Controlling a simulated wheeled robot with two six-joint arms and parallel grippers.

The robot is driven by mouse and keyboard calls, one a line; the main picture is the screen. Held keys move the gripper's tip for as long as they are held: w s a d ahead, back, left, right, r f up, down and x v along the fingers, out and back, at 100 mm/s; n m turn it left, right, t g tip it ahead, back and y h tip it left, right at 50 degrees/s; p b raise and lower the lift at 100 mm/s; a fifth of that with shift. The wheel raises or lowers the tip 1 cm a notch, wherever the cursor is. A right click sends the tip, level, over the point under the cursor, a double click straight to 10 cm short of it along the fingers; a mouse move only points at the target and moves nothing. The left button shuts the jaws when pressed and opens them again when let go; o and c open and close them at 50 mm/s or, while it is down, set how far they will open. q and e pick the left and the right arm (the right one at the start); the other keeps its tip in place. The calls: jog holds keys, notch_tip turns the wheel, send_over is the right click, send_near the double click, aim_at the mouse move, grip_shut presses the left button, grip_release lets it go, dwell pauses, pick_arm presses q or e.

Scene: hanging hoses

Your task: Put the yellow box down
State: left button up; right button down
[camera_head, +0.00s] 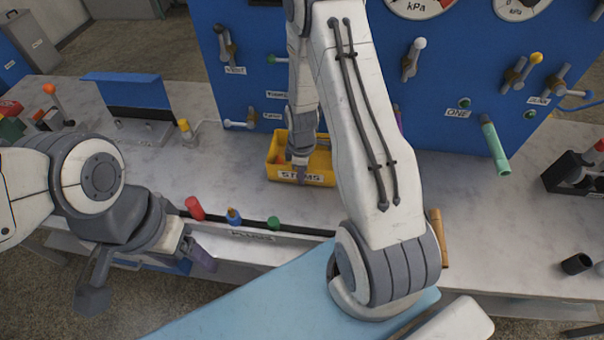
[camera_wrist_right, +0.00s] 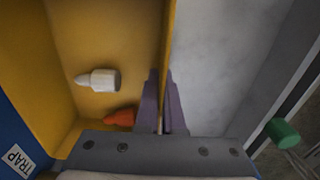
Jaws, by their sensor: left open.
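The yellow box (camera_head: 274,161), with a label reading STEMS on its front, is on or just over the bench by the blue panel; I cannot tell whether it touches the bench. My right gripper (camera_head: 300,172) reaches down to its front wall. In the right wrist view, the fingers (camera_wrist_right: 163,105) of that gripper lie on both sides of the wall of the yellow box (camera_wrist_right: 120,40), pinching it. A white piece (camera_wrist_right: 98,79) and an orange piece (camera_wrist_right: 120,117) lie inside the box. My left gripper (camera_head: 147,277) is open and empty, low at the left before the bench.
The blue panel (camera_head: 450,85) with valves and gauges stands behind the box. A rack of coloured plugs (camera_head: 250,223) runs along the bench front. A green hose (camera_head: 495,147) hangs at the right.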

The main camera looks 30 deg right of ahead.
jog(key=shift+f, duration=0.15)
jog(key=c, duration=1)
grip_release()
jog(key=shift+c, duration=0.2)
